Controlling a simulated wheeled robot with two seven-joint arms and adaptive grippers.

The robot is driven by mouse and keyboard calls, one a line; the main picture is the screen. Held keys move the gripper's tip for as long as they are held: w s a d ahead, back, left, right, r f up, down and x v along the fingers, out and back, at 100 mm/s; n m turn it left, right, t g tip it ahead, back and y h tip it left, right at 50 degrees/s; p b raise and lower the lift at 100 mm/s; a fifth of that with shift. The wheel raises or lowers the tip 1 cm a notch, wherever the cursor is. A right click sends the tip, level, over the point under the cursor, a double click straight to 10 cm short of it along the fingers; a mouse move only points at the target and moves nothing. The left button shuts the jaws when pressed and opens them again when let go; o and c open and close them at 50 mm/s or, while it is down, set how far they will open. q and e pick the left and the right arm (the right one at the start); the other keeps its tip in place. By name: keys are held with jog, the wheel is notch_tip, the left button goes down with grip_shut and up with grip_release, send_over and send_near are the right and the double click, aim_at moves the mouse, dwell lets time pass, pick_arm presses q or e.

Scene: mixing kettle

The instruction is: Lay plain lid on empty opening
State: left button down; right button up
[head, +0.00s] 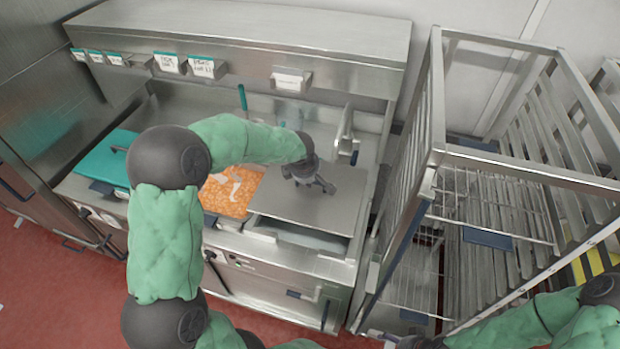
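The plain lid (320,208) is a flat grey metal plate over the right part of the counter. It covers most of the empty opening (300,234), whose front strip still shows below the lid's front edge. I cannot tell whether the lid rests on the rim or is slightly above it. My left gripper (310,183) is over the lid's rear middle and touches or nearly touches it. Its fingers hide any handle there, and its grip is unclear. My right gripper (412,342) is low at the bottom edge, mostly cut off, away from the lid.
An opening filled with orange food (228,192) lies left of the lid. A teal lid (108,158) covers the far-left section. A faucet (345,135) stands behind the plain lid. A metal rack (432,150) stands close on the right. Labelled holders line the back shelf.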

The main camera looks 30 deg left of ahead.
aim_at(309, 190)
pick_arm(q)
jog(key=shift+s+f, duration=0.1)
jog(key=shift+f, duration=0.3)
notch_tip(309, 190, down, 2)
jog(key=shift+f, duration=0.2)
notch_tip(309, 190, down, 2)
jog(key=shift+f+b, duration=0.2)
jog(key=shift+b, duration=0.6)
jog(key=shift+r, duration=0.1)
jog(key=shift+f+b, duration=0.2)
jog(key=shift+b, duration=0.5)
jog(key=shift+b, duration=0.6)
